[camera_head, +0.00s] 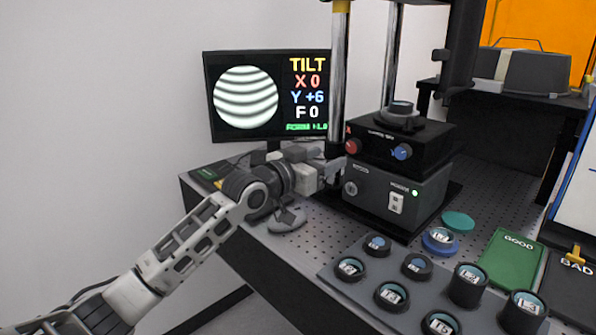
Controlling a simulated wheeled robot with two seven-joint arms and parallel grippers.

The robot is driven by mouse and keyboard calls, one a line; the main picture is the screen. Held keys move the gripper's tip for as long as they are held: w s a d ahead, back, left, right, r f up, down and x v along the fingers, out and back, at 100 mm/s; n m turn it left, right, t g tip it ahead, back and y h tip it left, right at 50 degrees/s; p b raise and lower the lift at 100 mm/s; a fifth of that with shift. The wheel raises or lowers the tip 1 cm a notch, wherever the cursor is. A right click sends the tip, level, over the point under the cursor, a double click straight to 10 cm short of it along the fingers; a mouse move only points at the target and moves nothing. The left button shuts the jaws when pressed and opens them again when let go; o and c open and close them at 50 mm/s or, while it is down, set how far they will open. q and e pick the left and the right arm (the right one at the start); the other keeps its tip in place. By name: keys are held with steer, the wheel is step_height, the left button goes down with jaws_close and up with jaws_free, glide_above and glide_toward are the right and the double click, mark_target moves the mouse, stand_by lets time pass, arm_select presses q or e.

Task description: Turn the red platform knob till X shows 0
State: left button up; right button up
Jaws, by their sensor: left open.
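The red platform knob (353,146) is on the left of the front face of the black platform box (425,143). A blue knob (402,152) is on the same face to its right. The monitor (269,95) reads TILT, X 0, Y +6, F 0, beside a round image of curved horizontal stripes. My left gripper (338,167) is open, just left of and a little below the red knob. Its fingertips are small in view, and I cannot tell whether they touch the box. My right gripper is not in view.
A grey control unit (395,195) stands under the platform box. Several labelled round optics sit on a grey tray (350,290) in front. A green GOOD mat (512,259) and a dark BAD mat (570,290) lie at right. A mouse (287,219) is below my left wrist.

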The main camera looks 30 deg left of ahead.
arm_select(q)
steer(key=v, duration=0.7)
steer(key=shift+s+b, duration=0.25)
steer(key=shift+b, duration=0.2)
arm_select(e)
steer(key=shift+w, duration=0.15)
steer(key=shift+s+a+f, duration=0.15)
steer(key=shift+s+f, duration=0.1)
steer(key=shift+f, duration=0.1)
arm_select(q)
steer(key=shift+a, duration=0.1)
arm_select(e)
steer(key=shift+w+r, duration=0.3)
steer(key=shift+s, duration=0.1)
